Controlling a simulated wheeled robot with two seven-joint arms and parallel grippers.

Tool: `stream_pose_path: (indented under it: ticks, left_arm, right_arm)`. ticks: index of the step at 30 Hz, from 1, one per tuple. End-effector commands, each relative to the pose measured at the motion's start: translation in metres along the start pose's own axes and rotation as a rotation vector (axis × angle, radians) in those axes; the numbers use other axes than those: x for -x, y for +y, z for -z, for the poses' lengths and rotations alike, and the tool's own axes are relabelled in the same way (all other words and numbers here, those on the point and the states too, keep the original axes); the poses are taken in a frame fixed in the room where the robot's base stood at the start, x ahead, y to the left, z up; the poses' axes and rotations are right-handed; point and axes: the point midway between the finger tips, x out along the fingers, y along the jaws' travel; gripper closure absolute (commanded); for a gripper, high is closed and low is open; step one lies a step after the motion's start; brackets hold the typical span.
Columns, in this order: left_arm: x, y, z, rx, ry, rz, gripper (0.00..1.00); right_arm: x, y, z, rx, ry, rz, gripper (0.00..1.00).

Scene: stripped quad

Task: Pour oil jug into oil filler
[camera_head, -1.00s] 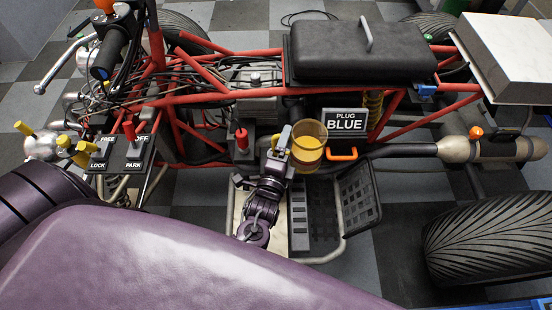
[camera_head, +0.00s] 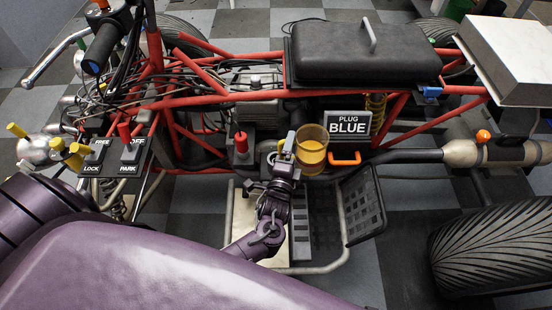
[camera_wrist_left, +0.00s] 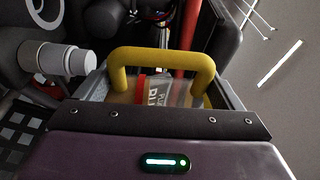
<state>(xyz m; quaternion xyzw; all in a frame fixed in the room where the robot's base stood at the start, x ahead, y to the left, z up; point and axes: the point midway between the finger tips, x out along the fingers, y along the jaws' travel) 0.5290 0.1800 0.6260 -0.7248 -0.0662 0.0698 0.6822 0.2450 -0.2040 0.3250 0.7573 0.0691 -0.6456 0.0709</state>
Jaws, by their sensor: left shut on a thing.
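The oil jug (camera_head: 312,152) is a clear vessel with amber oil in its lower part, beside the engine in the head view. It looks close to upright. My left gripper (camera_head: 287,148) is at its left side, shut on its yellow handle. I cannot pick out the oil filler for certain; the jug and gripper cover part of the engine side. My right gripper is not in view.
The black seat (camera_head: 362,55) and red frame tubes (camera_head: 200,98) lie behind. A mesh footrest (camera_head: 361,204) is below right.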

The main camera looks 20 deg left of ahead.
Motion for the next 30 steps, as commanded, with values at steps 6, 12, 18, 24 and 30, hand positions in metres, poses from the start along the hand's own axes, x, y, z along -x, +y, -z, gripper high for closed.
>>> stream_pose_path:
  ticks: [6, 12, 18, 24, 30]
  left_arm:
    - [-0.001, -0.001, -0.004, 0.101, -0.001, -0.022, 0.5]
    - [-0.002, 0.008, -0.009, 0.198, -0.002, -0.046, 0.5]
    - [-0.003, 0.016, -0.013, 0.296, -0.002, -0.07, 0.5]
    - [-0.005, 0.023, -0.018, 0.389, -0.002, -0.092, 0.5]
    - [-0.006, 0.021, -0.022, 0.49, -0.001, -0.117, 0.5]
  right_arm:
    - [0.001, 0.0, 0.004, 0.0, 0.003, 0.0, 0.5]
    - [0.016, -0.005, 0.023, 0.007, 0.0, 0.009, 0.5]
    - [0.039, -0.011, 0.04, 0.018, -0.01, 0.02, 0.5]
    - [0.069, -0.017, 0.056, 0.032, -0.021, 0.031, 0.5]
    - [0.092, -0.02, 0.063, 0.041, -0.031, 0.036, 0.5]
